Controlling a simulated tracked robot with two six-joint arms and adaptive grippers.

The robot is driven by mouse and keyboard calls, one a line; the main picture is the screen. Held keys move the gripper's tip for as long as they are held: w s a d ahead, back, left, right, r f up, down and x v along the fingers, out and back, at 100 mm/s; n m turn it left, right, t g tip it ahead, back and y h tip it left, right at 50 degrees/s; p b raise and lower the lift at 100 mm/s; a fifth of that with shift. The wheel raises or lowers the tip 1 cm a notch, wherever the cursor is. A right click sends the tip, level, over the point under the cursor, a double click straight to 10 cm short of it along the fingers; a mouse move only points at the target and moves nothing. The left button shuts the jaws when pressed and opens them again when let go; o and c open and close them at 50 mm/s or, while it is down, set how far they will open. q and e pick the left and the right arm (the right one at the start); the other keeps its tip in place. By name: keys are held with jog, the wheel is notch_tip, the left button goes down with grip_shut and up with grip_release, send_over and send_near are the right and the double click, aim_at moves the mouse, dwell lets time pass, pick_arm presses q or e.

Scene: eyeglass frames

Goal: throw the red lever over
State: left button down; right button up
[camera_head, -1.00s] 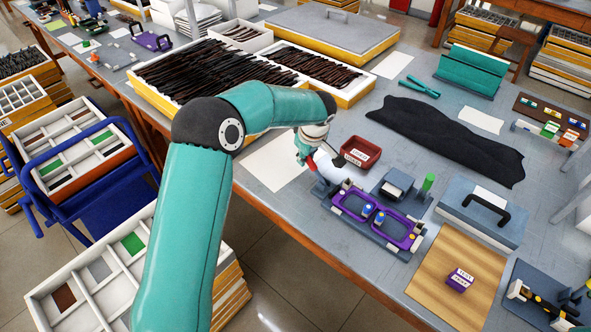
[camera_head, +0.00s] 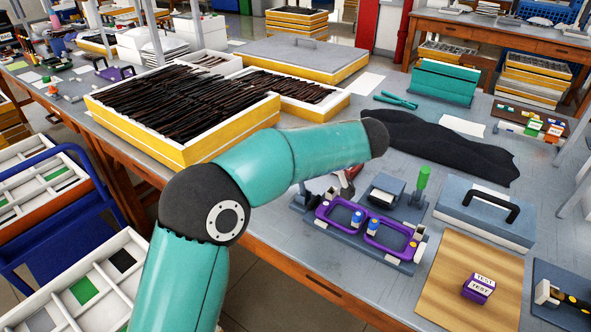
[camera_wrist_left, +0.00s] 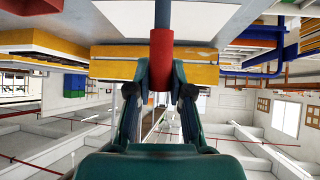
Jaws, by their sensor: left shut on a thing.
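The red lever (camera_wrist_left: 161,60) stands between the fingers of my left gripper (camera_wrist_left: 161,88) in the left wrist view, and both fingers close on its red grip. In the head view only a small red part of the lever (camera_head: 351,173) shows below my left forearm, at the back left of the clamping fixture. My left gripper is mostly hidden there by the forearm. A purple eyeglass frame (camera_head: 339,223) lies flat in the fixture (camera_head: 407,267), with blue-and-white pegs at its middle. My right gripper is not in view.
A green-knobbed post (camera_head: 423,178) and a dark block (camera_head: 384,190) stand behind the frame. A blue-grey case (camera_head: 470,223) and a wooden mat (camera_head: 440,275) with a purple TEST block (camera_head: 479,289) are to the right. Black cloth (camera_head: 440,140) and trays of dark frames (camera_head: 145,150) lie behind.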

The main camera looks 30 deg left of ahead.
pick_arm(q)
jog(key=shift+d+f, duration=0.2)
jog(key=c, duration=1)
grip_release()
jog(key=shift+a+r, duration=0.1)
jog(key=shift+c, duration=0.2)
jog(key=v, duration=1.2)
